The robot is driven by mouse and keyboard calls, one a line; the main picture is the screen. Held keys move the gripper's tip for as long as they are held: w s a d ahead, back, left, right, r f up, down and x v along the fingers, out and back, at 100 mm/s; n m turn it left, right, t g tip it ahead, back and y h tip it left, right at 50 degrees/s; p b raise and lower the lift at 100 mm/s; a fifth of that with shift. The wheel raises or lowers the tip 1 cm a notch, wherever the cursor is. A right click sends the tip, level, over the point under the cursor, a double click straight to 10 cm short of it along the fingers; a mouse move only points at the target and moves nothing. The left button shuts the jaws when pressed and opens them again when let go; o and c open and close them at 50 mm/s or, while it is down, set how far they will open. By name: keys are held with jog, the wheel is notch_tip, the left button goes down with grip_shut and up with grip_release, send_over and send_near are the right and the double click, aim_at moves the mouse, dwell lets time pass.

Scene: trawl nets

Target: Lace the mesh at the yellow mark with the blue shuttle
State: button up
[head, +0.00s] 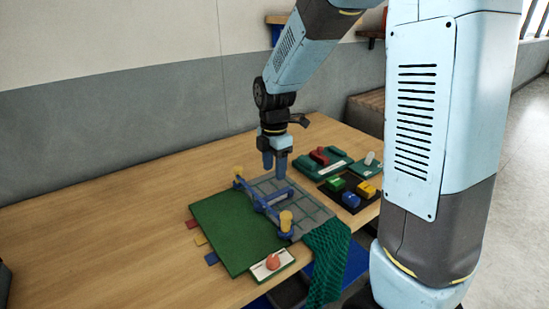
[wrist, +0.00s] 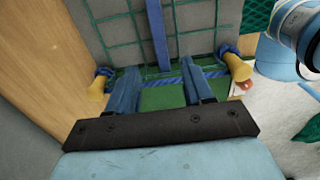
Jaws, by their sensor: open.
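A blue block (head: 351,200), which looks like the blue shuttle, sits in a dark tray (head: 330,194) right of the net board. Green mesh lies over a grey board (head: 312,210), which also shows in the wrist view (wrist: 118,35). A yellow tab (head: 201,240) sticks out at the left edge of the green board (head: 215,230), between a red and a blue tab; I cannot tell whether it is the yellow mark. My gripper (head: 275,165) is open and empty, pointing down above the far part of the grey board. Its blue fingers (wrist: 162,88) are apart in the wrist view.
A blue bar (head: 262,205) with yellow posts (head: 286,221) crosses the board below my gripper. Green and yellow blocks share the dark tray. Behind it is a green tray (head: 312,168) with a red piece. Green netting (head: 327,260) hangs over the front edge. The left table is clear.

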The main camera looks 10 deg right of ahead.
aim_at(275, 194)
notch_tip(275, 194, down, 11)
jog(key=shift+r, duration=0.15)
jog(key=shift+c, duration=0.4)
grip_shut()
dwell(0.4)
